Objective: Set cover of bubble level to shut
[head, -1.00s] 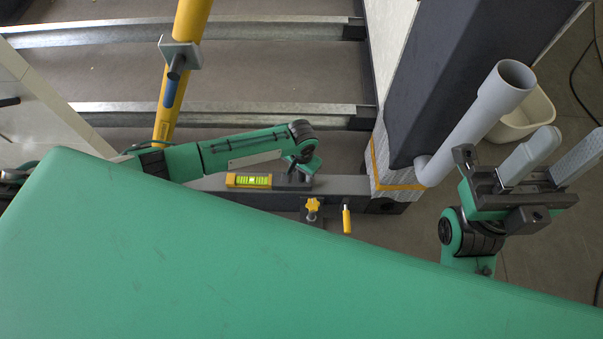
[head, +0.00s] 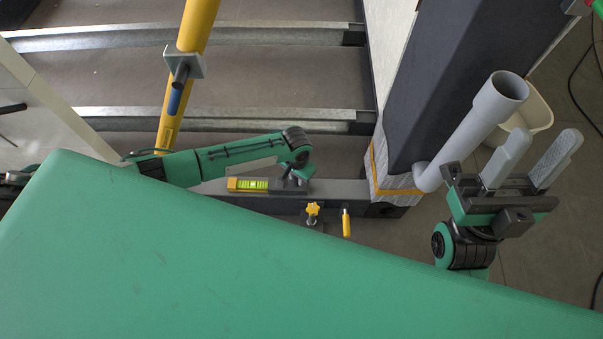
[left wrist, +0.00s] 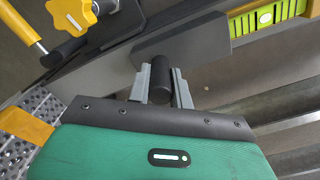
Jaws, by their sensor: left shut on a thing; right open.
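The bubble level (head: 248,184) is a yellow bar with a bright green vial, set on a dark horizontal beam. In the left wrist view its yellow-green vial block (left wrist: 268,17) lies uncovered at the upper right. The cover (left wrist: 195,45) is a dark grey plate beside the vial, not over it. It carries a black cylindrical knob (left wrist: 160,82). My left gripper (left wrist: 161,69) is shut on this knob, one finger on each side. In the head view my left gripper (head: 299,174) is at the level's right end, partly hiding the cover. My right gripper (head: 525,158) is open and empty at the right.
A yellow star knob (head: 312,209) and a yellow handle (head: 346,224) stick out of the beam (head: 340,190). A grey pipe (head: 470,130) and a dark post (head: 440,80) stand near my right gripper. A yellow pole (head: 192,40) rises behind my left arm.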

